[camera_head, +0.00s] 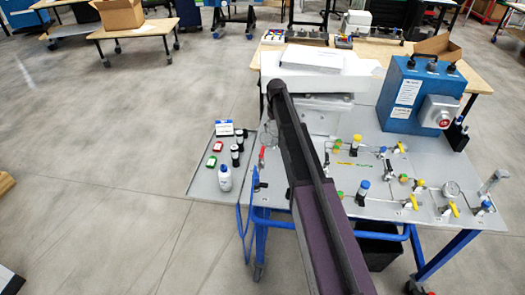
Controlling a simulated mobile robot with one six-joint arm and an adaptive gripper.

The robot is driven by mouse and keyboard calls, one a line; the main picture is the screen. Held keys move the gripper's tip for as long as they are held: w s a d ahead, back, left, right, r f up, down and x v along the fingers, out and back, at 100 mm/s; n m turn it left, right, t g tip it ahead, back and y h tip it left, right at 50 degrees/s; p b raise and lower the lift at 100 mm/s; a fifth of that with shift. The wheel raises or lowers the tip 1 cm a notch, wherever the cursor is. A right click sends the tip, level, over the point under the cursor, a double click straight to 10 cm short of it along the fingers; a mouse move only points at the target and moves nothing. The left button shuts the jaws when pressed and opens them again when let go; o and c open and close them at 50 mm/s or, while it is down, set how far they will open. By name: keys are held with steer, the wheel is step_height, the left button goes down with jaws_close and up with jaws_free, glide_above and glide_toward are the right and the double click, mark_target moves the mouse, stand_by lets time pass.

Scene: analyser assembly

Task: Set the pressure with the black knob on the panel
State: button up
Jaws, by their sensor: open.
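The grey panel (384,214) is the top of a blue-framed bench and carries valves, gauges and fittings. A small black fitting (257,186) sits near its left edge, close to a red-handled part (262,158). I cannot tell whether this fitting is the black knob. Several black knobs (432,66) also stand on top of the blue box (405,92) at the back right. A round gauge (452,189) is at the panel's right. My dark and purple arm crosses the panel's left-middle and hides part of it. My gripper cannot be made out.
A side shelf (205,184) on the left holds a white bottle (224,178), black-capped vials (236,157) and small red and green items. A white unit (315,75) stands behind the panel. A black bin (380,246) is beneath. Open floor lies to the left.

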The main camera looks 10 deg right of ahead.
mark_target(263, 149)
steer(key=shift+s+a+f+m+b, duration=0.5)
steer(key=shift+a+f+m+b, duration=0.45)
steer(key=shift+f+m+b, duration=0.25)
steer(key=shift+s+a+f+m+b, duration=0.5)
steer(key=shift+a+f+m+b, duration=0.5)
steer(key=shift+f+m, duration=0.25)
steer(key=shift+s+a+f+m+b, duration=0.5)
steer(key=shift+a+f+m+b, duration=0.4)
steer(key=shift+f+m+b, duration=0.3)
steer(key=shift+s, duration=0.1)
steer(key=s+d+r+n+p, duration=0.1)
steer(key=s, duration=1.4)
steer(key=s+d+r+n+p, duration=0.1)
steer(key=s+r+n+p, duration=0.1)
steer(key=s, duration=1.3)
steer(key=shift+s+d, duration=0.3)
steer(key=shift+s, duration=0.05)
steer(key=shift+n, duration=0.25)
steer(key=c, duration=0.5)
steer(key=shift+s+f, duration=0.1)
